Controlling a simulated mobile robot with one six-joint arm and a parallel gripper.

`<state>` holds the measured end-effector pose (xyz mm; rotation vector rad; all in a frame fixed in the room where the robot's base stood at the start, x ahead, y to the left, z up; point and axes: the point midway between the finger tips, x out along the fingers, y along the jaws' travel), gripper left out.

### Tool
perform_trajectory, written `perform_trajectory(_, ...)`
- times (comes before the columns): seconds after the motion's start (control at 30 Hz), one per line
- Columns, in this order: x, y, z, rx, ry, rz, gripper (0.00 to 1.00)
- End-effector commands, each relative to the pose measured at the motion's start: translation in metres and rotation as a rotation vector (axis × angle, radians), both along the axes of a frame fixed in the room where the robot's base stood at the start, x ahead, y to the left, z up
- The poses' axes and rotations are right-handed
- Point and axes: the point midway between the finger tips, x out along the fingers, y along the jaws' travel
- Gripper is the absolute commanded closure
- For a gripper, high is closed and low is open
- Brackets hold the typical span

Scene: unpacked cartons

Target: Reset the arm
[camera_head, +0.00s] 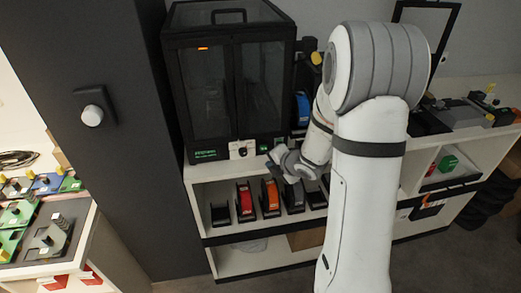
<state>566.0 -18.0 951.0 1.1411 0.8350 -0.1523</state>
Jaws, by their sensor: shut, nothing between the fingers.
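My arm stands large and white in the right middle of the head view, bent over at the top. Its forearm reaches down and left toward the front of the shelf unit (194,174). My gripper (272,160) is small and grey, just in front of the upper edge of the unit and below the black cabinet (183,110). Its fingers are shut and I see nothing held in them. The arm hides part of the shelf and countertop behind it.
A dark pillar (125,160) with a white knob (92,116) rises at left. A bench with green parts (18,212) is at far left.

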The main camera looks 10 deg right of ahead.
Motion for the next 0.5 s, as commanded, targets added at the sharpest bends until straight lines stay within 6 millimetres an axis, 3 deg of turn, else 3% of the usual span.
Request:
perform_trajectory(0.33, 0.000, 0.000, 0.001, 0.000, 0.001, -0.007, 1.00)
perform_trajectory(0.5, -0.004, -0.013, 0.024, 0.028, 0.040, -0.176, 1.00)
